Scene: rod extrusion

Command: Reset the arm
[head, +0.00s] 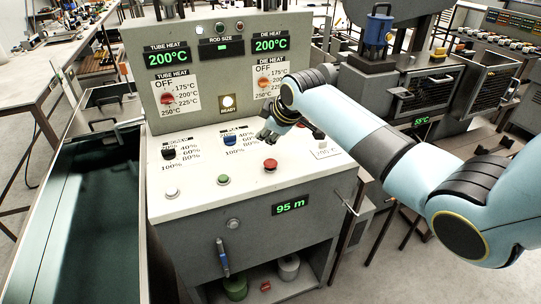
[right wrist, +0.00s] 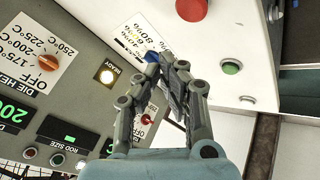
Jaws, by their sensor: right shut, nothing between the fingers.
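My right arm (head: 350,130) reaches in from the right in the head view. My right gripper (head: 266,137) is shut and empty, low over the sloped control panel (head: 190,192), between the blue knob (head: 229,140) and the red button (head: 270,164). In the right wrist view the closed fingers (right wrist: 176,68) are beside the blue knob (right wrist: 152,57), which they partly hide; whether they touch is unclear. My left arm is not in view.
Two dials, tube heat (head: 167,98) and die heat (head: 263,82), sit on the upright panel under displays reading 200°C. The ready light (head: 228,101) is lit. A black knob (head: 169,154), a green button (head: 223,180) and a 95 m display (head: 290,206) are nearby.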

